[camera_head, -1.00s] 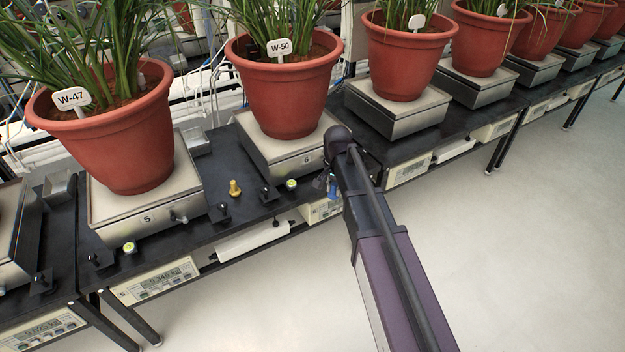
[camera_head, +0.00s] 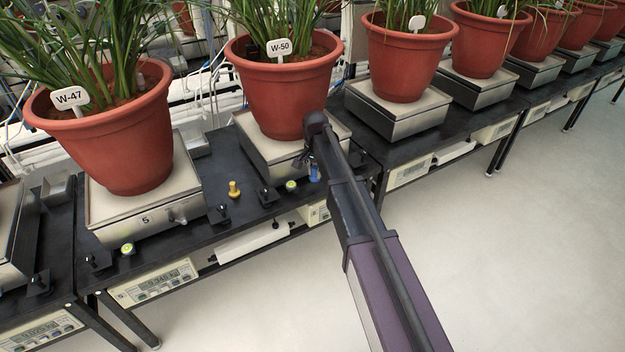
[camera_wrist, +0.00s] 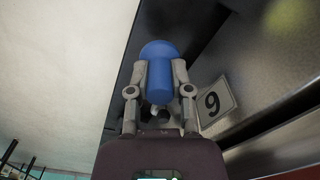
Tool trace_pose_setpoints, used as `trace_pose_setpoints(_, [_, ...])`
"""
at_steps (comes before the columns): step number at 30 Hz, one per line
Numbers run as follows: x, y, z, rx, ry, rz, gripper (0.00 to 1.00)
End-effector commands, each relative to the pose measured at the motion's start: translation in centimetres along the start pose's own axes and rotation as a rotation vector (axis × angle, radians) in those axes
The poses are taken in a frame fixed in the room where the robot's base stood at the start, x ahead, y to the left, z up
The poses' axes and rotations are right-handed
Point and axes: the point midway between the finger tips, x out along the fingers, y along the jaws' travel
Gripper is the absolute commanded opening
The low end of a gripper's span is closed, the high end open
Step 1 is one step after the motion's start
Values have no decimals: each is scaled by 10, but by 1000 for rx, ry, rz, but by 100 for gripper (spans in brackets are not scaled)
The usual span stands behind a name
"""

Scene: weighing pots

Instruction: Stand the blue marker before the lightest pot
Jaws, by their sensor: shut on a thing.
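My gripper (camera_wrist: 160,88) is shut on the blue marker (camera_wrist: 163,70), with one finger on each side of it. In the head view the blue marker (camera_head: 314,172) hangs below my wrist, above the black bench at the front right of scale 6 (camera_head: 262,152); whether it touches the bench cannot be told. The red pot tagged W-50 (camera_head: 282,95) stands on scale 6. The pot tagged W-47 (camera_head: 115,140) stands on scale 5 (camera_head: 150,215). More red pots stand on scales to the right, including one pot (camera_head: 405,62) on the adjoining bench.
A small yellow peg (camera_head: 234,189) stands on the black bench between scales 5 and 6. Display units (camera_head: 155,284) hang below the bench edge; their digits are hard to read. The front bench strip is narrow. The floor (camera_head: 500,250) is clear.

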Motion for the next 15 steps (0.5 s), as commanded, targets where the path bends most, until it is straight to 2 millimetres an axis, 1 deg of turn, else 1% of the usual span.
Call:
trace_pose_setpoints(5, [3,0,0,0,0,0,0])
trace_pose_setpoints(15, [29,0,0,0,0,0,0])
